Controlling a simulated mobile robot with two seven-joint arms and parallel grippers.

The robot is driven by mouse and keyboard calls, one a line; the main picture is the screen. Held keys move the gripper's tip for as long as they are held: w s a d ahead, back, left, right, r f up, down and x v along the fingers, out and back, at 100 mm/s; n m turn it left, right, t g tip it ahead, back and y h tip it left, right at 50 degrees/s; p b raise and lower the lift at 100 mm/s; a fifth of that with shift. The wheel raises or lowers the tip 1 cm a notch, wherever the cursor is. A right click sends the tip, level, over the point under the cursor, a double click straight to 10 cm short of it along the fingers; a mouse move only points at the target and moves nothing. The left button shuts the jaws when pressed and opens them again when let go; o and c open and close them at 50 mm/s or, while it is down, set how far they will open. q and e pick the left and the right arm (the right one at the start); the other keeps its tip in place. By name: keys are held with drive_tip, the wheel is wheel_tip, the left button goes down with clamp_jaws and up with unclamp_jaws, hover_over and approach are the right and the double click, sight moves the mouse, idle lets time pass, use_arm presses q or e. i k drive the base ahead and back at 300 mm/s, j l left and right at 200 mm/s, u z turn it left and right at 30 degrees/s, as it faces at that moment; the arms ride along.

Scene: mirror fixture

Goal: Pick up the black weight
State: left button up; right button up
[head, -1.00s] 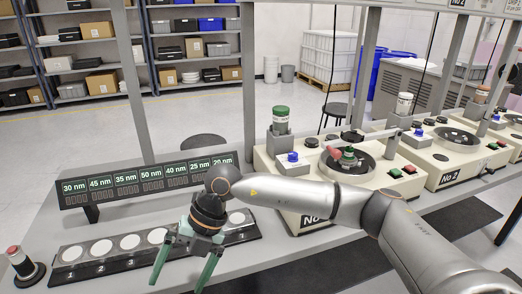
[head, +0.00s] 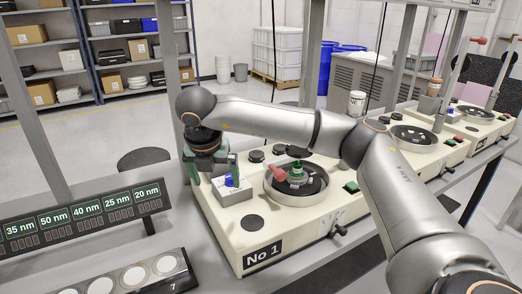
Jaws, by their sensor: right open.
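My right gripper (head: 213,180) points down over the back left corner of the cream machine marked No 1 (head: 240,243). Its green fingers are apart and I see nothing held between them. Black round discs lie on the machine: one at the front left (head: 253,222) and one farther back (head: 256,156). I cannot tell which of these is the black weight. A round pan (head: 292,200) holds a dark piece with a green and white knob and a red part. My left gripper is out of view.
A display panel with nm readings (head: 85,215) and a black tray of white discs (head: 178,278) are at the left. My right arm spans above the machine. Grey posts rise from the bench. More machines stand to the right.

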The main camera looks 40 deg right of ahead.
sight(256, 156)
drive_tip(key=i+l, duration=0.15)
drive_tip(key=l, duration=0.25)
drive_tip(key=i+l, duration=0.15)
drive_tip(key=l, duration=0.25)
drive_tip(key=i+l, duration=0.15)
drive_tip(key=l, duration=0.2)
